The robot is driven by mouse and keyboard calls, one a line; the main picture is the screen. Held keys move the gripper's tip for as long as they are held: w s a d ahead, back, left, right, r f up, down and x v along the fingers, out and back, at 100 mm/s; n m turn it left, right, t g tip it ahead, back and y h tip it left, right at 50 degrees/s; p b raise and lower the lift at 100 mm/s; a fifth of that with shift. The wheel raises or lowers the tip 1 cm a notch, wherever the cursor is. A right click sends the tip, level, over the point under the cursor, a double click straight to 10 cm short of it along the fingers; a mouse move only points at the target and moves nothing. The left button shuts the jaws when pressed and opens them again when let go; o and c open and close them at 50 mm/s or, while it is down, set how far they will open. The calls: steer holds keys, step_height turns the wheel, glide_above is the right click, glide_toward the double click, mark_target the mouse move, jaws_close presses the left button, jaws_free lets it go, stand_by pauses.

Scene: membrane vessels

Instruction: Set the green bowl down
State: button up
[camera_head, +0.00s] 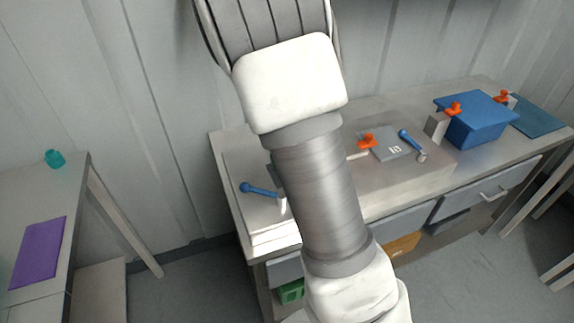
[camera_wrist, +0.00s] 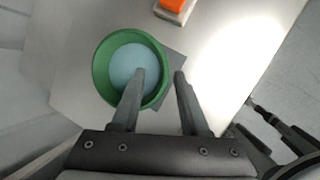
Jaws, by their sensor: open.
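The green bowl (camera_wrist: 101,72) shows in the wrist view, seen from above, with a pale blue inside. It appears to stand upright on a dark grey square (camera_wrist: 177,66) on a pale surface. My gripper (camera_wrist: 159,74) is open. Its left finger overlaps the bowl's inside and its right finger is outside the bowl's right wall, so the fingers straddle the rim in the picture. I cannot tell how far down the fingers reach. In the head view my arm hides the gripper and the bowl.
An orange-topped block (camera_wrist: 173,8) lies beyond the bowl. On the bench are a blue box (camera_head: 474,122), a grey plate (camera_head: 392,145), and blue-handled levers (camera_head: 258,190). A side table at left holds a purple mat (camera_head: 38,254) and teal jar (camera_head: 54,158).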

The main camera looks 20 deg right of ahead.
steer(key=shift+x, duration=1)
jaws_close()
stand_by(0.7)
